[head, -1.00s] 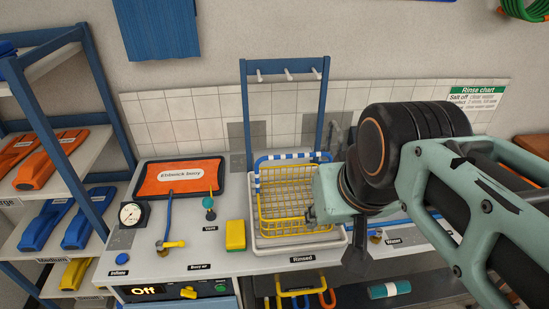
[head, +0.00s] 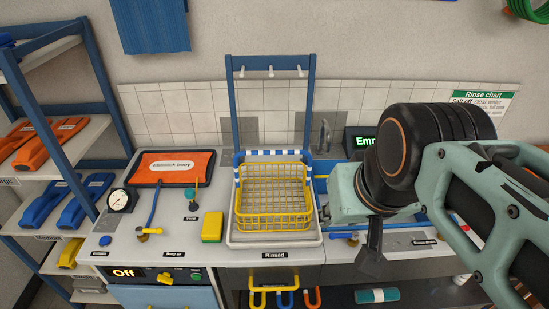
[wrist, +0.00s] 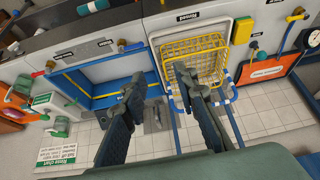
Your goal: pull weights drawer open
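A blue drawer-like front (head: 165,297) shows at the bottom left of the head view, below the control panel and partly cut off by the frame edge. I cannot read a label on it, so I cannot tell if it is the weights drawer. My gripper (head: 372,262) points down over the right part of the bench, well to the right of that front. In the wrist view my gripper (wrist: 157,84) has its two dark fingers apart with nothing between them. It is clear of the bench things.
A yellow wire basket (head: 275,200) stands in a white tray at the bench's middle. A yellow sponge (head: 212,226), gauge (head: 120,200) and orange pouch (head: 173,167) lie left. Blue shelving (head: 50,150) stands at far left. Yellow, blue and orange loops hang under the bench front.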

